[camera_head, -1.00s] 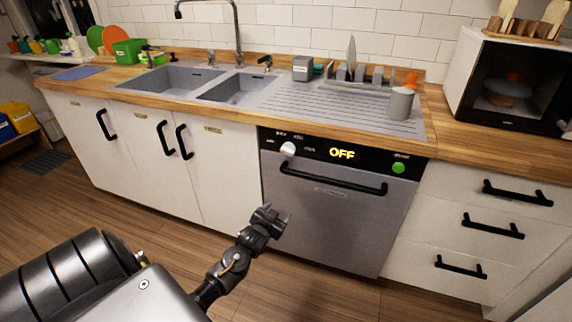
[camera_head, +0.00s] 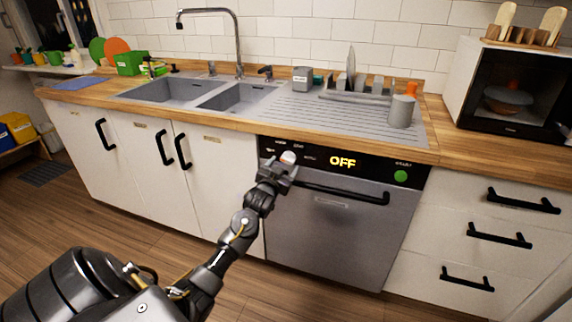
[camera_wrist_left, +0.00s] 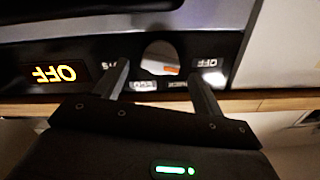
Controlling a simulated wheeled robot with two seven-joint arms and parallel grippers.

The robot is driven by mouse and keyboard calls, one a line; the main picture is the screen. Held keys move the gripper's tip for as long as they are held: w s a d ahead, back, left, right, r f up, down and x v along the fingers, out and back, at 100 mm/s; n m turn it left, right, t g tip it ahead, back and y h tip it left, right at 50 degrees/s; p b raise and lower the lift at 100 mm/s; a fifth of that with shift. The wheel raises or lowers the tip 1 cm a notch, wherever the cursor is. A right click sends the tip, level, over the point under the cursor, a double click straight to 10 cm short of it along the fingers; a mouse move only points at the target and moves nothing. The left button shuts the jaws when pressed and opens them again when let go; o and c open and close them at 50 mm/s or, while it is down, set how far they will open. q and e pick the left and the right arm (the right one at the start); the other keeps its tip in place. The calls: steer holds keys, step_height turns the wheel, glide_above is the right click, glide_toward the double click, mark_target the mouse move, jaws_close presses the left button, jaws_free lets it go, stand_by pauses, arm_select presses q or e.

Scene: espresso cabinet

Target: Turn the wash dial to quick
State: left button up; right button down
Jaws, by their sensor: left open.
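The dishwasher (camera_head: 330,225) has a black panel with a lit display (camera_head: 342,161) reading OFF. The white round wash dial (camera_head: 288,156) is left of the display, partly covered by my left gripper (camera_head: 282,171). In the left wrist view, which looks upside down, the dial (camera_wrist_left: 160,54) shows between the fingers of my open left gripper (camera_wrist_left: 160,72). Contact between fingers and dial cannot be told.
A black bar handle (camera_head: 345,192) sticks out just below the panel, close to the left gripper. A green round button (camera_head: 400,176) is at the panel's right. The wooden counter edge (camera_head: 300,142) runs above. Drawers with handles (camera_head: 523,201) stand at the right.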

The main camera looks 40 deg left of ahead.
mark_target(288, 159)
arm_select(q)
steer(key=shift+x, duration=1.45)
steer(key=c, duration=1)
